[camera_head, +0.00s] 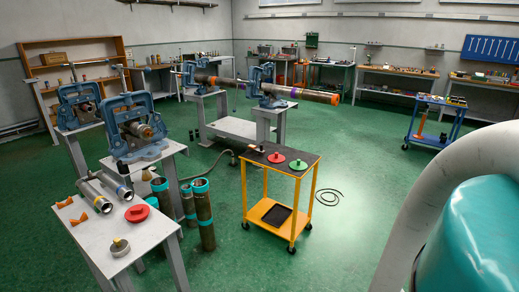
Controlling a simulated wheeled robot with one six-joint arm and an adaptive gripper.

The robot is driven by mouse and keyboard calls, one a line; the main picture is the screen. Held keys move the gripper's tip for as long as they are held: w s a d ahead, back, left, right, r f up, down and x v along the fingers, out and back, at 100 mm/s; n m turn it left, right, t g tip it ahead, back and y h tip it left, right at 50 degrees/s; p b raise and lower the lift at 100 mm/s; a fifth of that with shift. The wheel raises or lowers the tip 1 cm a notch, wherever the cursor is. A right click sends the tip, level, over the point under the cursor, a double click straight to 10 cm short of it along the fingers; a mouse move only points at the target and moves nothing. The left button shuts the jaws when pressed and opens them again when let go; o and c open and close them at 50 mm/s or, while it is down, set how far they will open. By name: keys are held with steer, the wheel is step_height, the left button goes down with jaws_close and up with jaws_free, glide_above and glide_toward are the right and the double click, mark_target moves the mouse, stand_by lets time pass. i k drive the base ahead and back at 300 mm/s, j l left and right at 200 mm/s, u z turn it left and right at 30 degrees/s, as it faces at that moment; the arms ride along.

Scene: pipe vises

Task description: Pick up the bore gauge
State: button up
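I cannot tell for certain which thing is the bore gauge. My gripper is not in view. A large white and teal part of my arm fills the lower right.
Two blue vises (137,128) (80,104) stand at left. Tall pipes (203,213) stand on the floor beside the worktable. A blue cart (433,120) stands farther back. Green floor is open between the carts.

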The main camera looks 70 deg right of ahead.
mark_target(251, 147)
steer(key=z, duration=1.7)
